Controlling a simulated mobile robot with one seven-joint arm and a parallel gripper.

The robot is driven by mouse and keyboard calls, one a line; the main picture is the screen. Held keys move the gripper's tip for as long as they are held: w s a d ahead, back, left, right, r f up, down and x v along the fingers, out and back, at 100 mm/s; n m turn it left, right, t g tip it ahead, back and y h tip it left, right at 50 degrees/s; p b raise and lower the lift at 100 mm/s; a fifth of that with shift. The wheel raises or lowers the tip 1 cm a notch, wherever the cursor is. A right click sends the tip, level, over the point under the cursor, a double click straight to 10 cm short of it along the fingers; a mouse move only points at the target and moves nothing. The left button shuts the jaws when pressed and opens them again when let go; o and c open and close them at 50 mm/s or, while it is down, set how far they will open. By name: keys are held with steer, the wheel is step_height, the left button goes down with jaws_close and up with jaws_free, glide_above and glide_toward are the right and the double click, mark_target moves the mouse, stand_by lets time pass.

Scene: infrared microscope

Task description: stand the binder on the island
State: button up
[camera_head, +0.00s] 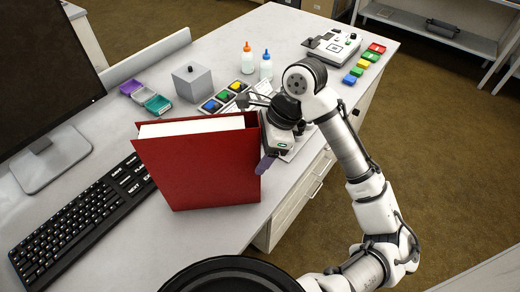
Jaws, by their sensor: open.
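The red binder (208,168) stands upright on the light grey island top (120,262), its white pages showing along the upper edge. My gripper (266,163) is at the binder's right edge, pointing down, with a purple-grey finger partly in front of that edge. It is open. One finger is hidden, and I cannot tell whether the gripper touches the binder.
A keyboard (80,222) and monitor (45,70) are left of the binder. Behind it are a grey cube (192,82), a tray of coloured pieces (222,98), two bottles (247,58) and a white device (332,46). Bare tabletop lies in front.

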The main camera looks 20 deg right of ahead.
steer(key=b+v, duration=0.1)
steer(key=v, duration=1)
steer(key=shift+r, duration=0.35)
steer(key=shift+s+d, duration=0.1)
steer(key=shift+d, duration=0.15)
